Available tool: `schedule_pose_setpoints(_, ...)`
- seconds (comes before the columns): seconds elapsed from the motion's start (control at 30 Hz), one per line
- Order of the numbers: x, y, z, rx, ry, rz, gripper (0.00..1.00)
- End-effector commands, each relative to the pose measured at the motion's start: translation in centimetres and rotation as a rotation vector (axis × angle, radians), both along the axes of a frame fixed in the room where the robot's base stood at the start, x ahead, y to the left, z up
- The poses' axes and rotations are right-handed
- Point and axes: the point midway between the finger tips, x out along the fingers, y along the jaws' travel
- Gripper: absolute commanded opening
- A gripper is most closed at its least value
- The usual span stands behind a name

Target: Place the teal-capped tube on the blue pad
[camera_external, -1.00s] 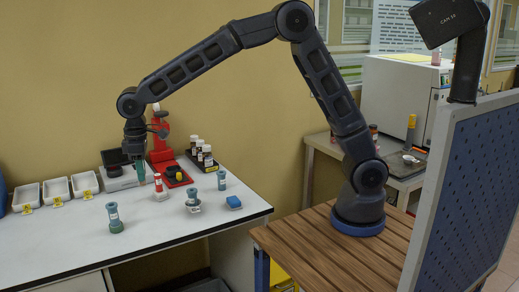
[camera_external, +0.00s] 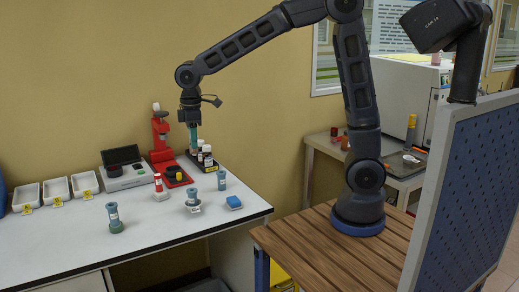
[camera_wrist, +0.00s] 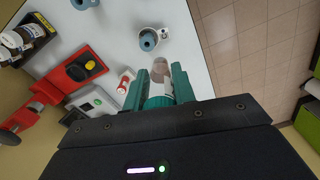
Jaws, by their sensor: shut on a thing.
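My gripper (camera_external: 193,141), with teal fingers, is high over the back of the white table, near the red stand. In the wrist view the gripper (camera_wrist: 160,85) is shut on a tube (camera_wrist: 160,88) with a white label, a clear brownish end and a teal part between the fingers. The blue pad (camera_external: 234,202) lies near the table's right front edge with nothing on it, below and to the right of my gripper. It is not clearly visible in the wrist view.
A red stand (camera_external: 161,140), a dark rack of bottles (camera_external: 203,161), a grey device (camera_external: 125,175) and white trays (camera_external: 56,188) line the back. The front middle is clear.

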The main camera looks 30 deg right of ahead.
Motion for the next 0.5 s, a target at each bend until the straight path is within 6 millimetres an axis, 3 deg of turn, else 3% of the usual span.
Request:
schedule_pose_setpoints(0.03, 0.0, -1.9, 0.2, 0.000, -0.002, 0.000, 0.05)
schedule_pose_setpoints(0.2, -0.4, -7.1, 0.3, -0.002, -0.006, 0.021, 0.05)
schedule_pose_setpoints(0.33, -0.9, -10.3, 0.1, -0.004, -0.008, 0.034, 0.05)
schedule_pose_setpoints(0.5, -1.4, -12.6, -0.2, -0.006, -0.009, 0.043, 0.05)
